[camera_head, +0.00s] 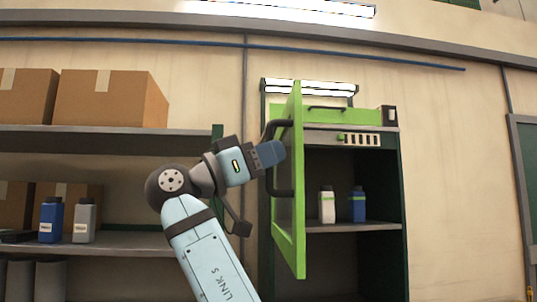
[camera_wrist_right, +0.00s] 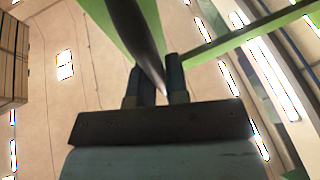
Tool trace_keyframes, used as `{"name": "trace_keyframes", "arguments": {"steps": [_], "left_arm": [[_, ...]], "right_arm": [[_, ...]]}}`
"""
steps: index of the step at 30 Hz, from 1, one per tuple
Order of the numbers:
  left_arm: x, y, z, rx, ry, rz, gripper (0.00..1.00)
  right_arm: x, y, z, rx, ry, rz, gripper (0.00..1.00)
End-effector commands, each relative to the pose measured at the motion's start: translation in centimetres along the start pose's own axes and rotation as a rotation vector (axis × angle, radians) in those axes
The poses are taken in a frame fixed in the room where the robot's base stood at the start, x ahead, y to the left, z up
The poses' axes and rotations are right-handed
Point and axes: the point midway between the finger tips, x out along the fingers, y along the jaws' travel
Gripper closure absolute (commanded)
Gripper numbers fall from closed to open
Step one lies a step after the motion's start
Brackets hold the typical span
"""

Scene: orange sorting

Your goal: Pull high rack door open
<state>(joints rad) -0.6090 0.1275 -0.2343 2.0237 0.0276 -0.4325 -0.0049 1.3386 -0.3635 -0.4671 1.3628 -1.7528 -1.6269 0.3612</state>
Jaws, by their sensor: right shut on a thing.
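The high rack (camera_head: 404,190) stands at the right in the head view, with a green-framed door (camera_head: 297,190) swung well open to the left. The inside of the rack shows. A dark bar handle (camera_head: 270,180) is on the door's left face. My right gripper (camera_head: 278,152) is at the upper part of this handle, shut on it. In the right wrist view the two fingers (camera_wrist_right: 158,85) close around the dark handle bar (camera_wrist_right: 135,30), with a green door part behind it. My left gripper is in neither view.
Inside the rack, a white bottle (camera_head: 327,206) and a blue bottle (camera_head: 357,206) stand on a shelf. At the left, shelving (camera_head: 130,140) holds cardboard boxes (camera_head: 110,98), another blue bottle (camera_head: 51,220) and a grey bottle (camera_head: 85,221).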

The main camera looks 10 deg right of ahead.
Motion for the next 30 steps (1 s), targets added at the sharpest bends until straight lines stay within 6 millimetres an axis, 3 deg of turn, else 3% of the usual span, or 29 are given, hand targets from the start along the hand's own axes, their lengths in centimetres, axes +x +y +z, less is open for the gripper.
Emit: {"name": "trace_keyframes", "arguments": {"steps": [1,2,5,17,30], "left_arm": [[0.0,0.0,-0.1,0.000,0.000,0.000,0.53],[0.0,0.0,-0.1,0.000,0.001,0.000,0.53],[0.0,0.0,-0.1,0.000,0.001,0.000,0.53],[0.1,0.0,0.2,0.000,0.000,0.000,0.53],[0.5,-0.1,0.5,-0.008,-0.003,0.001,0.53]], "right_arm": [[0.1,0.0,-0.1,0.000,0.001,0.000,1.00],[0.1,0.0,-0.1,0.000,0.001,0.000,0.81],[0.1,0.0,-0.1,0.001,0.001,0.000,0.61],[-1.0,0.0,0.1,-0.001,-0.001,-0.001,0.61],[-10.2,0.0,-0.2,0.002,0.004,0.001,0.61]]}}
